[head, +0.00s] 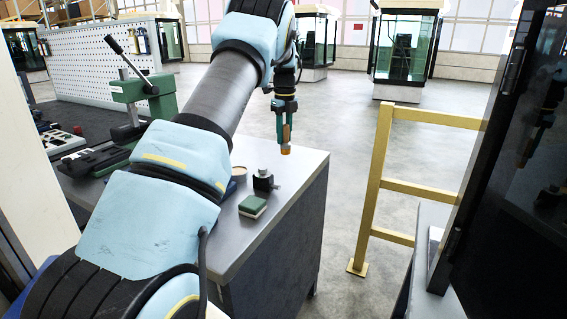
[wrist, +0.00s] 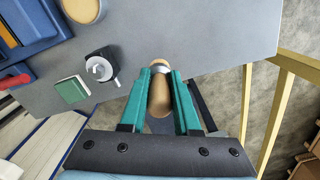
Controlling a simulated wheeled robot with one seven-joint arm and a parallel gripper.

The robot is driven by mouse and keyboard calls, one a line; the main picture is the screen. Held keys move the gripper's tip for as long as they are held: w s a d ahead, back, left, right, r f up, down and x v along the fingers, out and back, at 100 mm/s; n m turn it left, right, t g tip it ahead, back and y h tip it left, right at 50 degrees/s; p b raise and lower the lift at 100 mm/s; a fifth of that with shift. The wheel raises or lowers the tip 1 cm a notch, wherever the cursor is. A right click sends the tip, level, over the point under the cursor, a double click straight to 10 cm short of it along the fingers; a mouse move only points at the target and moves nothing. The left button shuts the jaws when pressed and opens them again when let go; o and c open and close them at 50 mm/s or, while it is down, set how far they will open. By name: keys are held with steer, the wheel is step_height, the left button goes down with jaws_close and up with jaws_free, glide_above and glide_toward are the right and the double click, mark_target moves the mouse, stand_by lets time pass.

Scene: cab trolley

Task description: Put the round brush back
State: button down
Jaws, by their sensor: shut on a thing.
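My gripper (head: 284,128) hangs above the far right corner of the grey trolley top (head: 290,172). It also shows in the wrist view (wrist: 160,80), with its teal fingers shut on the round brush (wrist: 158,97). The brush has a tan, rounded body with a pale metal band near the fingertips. In the head view only a small orange-tan end of the brush (head: 285,150) shows below the fingers. Its bristles cannot be made out. The brush is in the air, clear of the trolley top.
A black block with a knob (head: 263,181), a green-and-white block (head: 253,206) and a round tan-topped item (head: 239,171) sit on the trolley top. A green lever press (head: 145,95) stands at left. A yellow rail (head: 400,185) stands right, with open floor between.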

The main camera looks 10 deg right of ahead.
steer(key=shift+s+f+p, duration=0.1)
steer(key=shift+f+p, duration=1.05)
steer(key=shift+f, duration=2.8)
steer(key=shift+f, duration=0.1)
steer(key=c, duration=0.6)
jaws_free()
steer(key=shift+c, duration=0.2)
